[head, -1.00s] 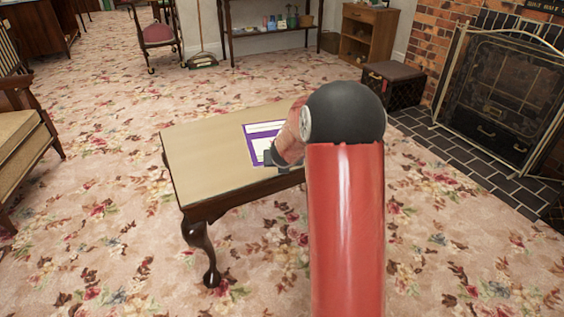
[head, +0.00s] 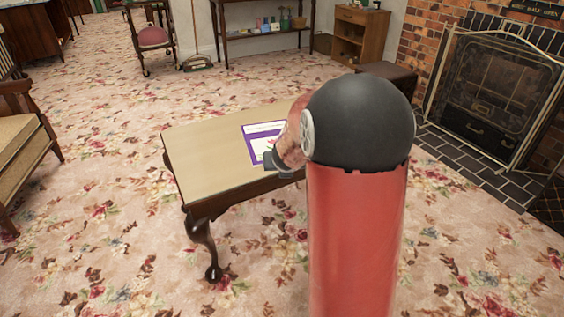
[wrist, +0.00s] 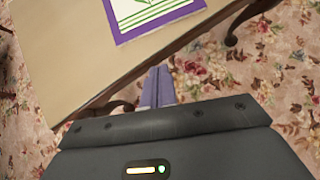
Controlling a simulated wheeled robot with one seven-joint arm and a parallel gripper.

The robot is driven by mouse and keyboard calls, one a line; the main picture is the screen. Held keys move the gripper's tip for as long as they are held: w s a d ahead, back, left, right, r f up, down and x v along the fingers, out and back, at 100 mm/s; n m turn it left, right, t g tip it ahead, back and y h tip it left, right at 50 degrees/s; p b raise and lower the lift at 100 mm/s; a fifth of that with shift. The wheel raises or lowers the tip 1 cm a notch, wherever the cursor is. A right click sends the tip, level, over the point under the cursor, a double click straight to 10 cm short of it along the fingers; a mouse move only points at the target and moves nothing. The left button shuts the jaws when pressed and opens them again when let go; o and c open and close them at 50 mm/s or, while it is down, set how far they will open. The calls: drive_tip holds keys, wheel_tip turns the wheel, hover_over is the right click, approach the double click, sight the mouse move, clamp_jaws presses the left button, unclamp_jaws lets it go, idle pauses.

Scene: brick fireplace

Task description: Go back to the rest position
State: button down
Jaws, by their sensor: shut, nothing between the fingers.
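My gripper (wrist: 158,85) shows in the wrist view with its two fingers together and nothing between them. It is above and beside the near edge of a small wooden table (head: 205,160). In the head view only a dark bit of the gripper (head: 272,160) shows, by the table's near right part; my red and black arm hides the rest. A purple and white booklet (head: 258,135) lies flat on the table, partly hidden by my arm. It also shows at the top of the wrist view (wrist: 150,14), apart from the fingers.
A brick fireplace with a metal screen (head: 490,95) stands at the right. A dark box (head: 388,78) and a wooden cabinet (head: 360,35) stand at the back. An armchair (head: 20,150) is at the left. Flowered carpet around the table is clear.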

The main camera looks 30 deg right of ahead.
drive_tip(key=shift+s+a+r, duration=0.1)
drive_tip(key=shift+a+r, duration=0.05)
drive_tip(key=shift+r, duration=0.1)
idle(0.3)
